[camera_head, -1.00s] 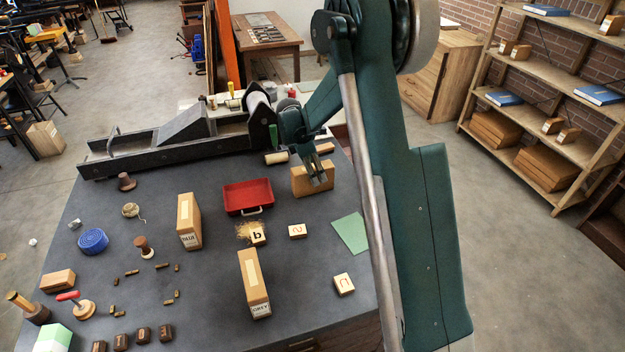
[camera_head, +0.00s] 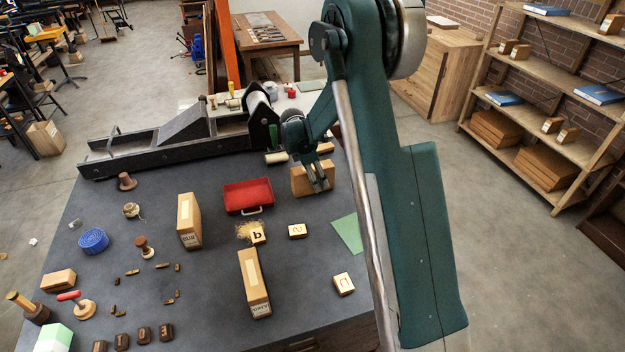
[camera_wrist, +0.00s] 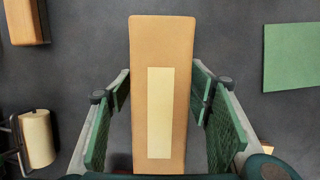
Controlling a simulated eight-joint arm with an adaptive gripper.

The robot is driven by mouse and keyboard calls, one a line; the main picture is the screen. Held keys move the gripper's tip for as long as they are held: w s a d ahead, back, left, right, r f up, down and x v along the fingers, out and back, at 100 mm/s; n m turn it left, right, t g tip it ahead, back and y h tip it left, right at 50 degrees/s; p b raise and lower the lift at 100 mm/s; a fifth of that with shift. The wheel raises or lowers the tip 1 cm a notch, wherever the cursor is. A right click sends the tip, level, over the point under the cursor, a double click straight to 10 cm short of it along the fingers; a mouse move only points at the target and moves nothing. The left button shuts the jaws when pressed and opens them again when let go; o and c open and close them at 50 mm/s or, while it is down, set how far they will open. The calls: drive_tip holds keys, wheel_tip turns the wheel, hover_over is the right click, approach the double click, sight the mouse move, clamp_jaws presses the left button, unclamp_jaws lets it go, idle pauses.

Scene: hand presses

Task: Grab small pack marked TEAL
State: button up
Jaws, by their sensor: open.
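A tan pack (camera_head: 300,180) stands near the back right of the bench, beside the red tray. My gripper (camera_head: 318,185) is at this pack from above in the head view. In the wrist view the pack (camera_wrist: 160,40) lies between the two green finger pads of my gripper (camera_wrist: 160,115), with a gap on each side. The jaws are open. A cream strip runs along its top; its marking is not readable here.
A red tray (camera_head: 247,196), lettered blocks (camera_head: 297,231) and a green sheet (camera_head: 347,233) lie nearby. A long dark press (camera_head: 190,137) runs along the back. A pale roller (camera_wrist: 38,138) and a wooden block (camera_wrist: 26,22) show at left in the wrist view.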

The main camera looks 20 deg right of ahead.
drive_tip(key=c, duration=1.5)
drive_tip(key=shift+o, duration=0.2)
drive_tip(key=shift+r, duration=5)
